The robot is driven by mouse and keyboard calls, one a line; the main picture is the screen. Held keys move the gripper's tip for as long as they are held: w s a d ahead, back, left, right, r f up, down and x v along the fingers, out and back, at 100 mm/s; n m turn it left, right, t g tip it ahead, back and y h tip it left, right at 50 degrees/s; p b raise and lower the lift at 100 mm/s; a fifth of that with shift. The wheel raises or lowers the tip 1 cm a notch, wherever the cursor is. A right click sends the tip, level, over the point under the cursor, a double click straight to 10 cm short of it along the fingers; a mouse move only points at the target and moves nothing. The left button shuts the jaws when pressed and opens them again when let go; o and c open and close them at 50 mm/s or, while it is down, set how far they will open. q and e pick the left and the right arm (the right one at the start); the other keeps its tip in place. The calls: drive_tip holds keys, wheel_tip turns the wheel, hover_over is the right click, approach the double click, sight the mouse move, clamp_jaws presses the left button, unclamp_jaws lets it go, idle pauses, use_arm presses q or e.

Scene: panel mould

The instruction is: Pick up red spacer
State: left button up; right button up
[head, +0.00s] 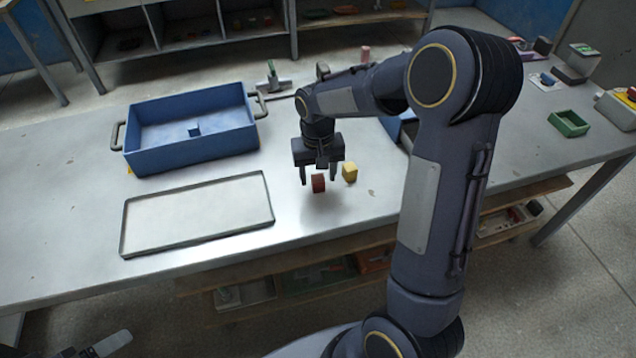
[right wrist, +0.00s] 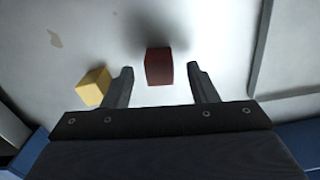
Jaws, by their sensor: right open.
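The red spacer (head: 318,183) is a small dark red block standing on the grey table near its front edge. In the right wrist view the red spacer (right wrist: 159,66) lies between the lines of my two fingers, a little beyond their tips. My right gripper (head: 318,178) points down over it with fingers apart and nothing held; its fingers also show in the right wrist view (right wrist: 164,72). I cannot tell the exact height of the fingertips above the table. My left gripper (head: 95,347) shows only in part at the bottom left corner, and its jaws are unclear.
A yellow block (head: 350,172) stands just right of the red spacer, close to one finger in the right wrist view (right wrist: 93,87). A shallow tray (head: 122,236) lies to the left. A blue bin (head: 140,163) with a small blue block (head: 194,130) stands behind it.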

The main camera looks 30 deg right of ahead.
wheel_tip(320, 180, down, 2)
drive_tip(key=shift+f, duration=0.1)
drive_tip(key=c, duration=1)
drive_tip(key=shift+c, duration=0.2)
